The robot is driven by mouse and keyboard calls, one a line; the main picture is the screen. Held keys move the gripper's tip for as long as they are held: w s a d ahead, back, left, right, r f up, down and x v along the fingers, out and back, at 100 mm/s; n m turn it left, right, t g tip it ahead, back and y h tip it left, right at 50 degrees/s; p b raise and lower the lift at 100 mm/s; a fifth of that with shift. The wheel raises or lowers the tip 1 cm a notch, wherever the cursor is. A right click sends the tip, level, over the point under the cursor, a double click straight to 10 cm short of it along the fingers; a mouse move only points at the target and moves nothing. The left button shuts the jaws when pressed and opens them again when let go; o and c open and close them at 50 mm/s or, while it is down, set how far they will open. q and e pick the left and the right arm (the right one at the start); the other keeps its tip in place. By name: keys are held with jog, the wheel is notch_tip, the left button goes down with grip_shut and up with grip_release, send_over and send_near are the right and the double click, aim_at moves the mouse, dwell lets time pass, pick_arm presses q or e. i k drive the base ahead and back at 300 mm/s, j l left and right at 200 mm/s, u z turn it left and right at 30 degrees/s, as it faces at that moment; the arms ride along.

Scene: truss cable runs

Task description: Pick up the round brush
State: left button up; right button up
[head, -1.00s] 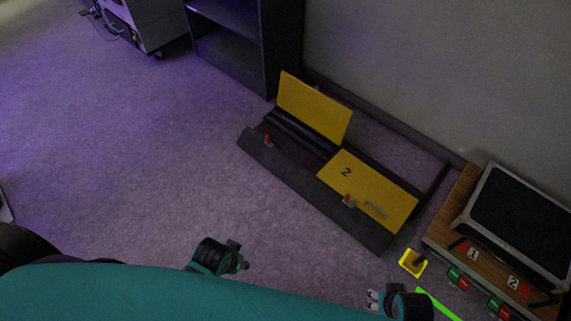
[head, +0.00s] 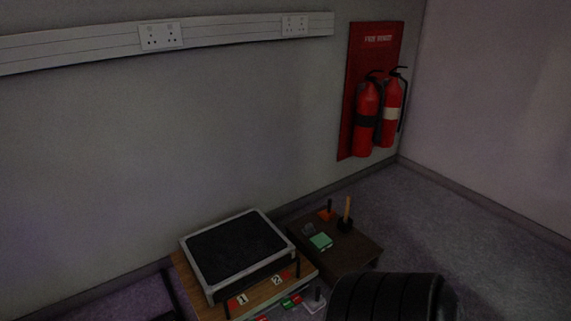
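A low dark brown table (head: 353,259) stands right of centre by the wall in the head view. On it, a tool with an upright wooden handle and a dark base (head: 346,216) looks like it may be the round brush; the bristles are too small and dark to be sure. An orange item with a short dark handle (head: 328,212) is just left of and behind it. A green block (head: 321,241) and a small grey item (head: 308,229) lie nearer the left side. Neither gripper is in view.
Left of the table is a wooden bench (head: 217,310) with a black-topped, grey-rimmed box (head: 241,252) and tags 1 and 2. Red extinguishers (head: 367,118) hang on the wall. Floor right of the table is clear.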

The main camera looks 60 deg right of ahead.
aim_at(345, 220)
jog(key=z, duration=0.45)
jog(key=k+z, duration=0.1)
jog(key=z, duration=0.85)
jog(key=l+z, duration=0.1)
jog(key=z, duration=0.4)
jog(key=k+z, duration=0.1)
jog(key=z, duration=0.35)
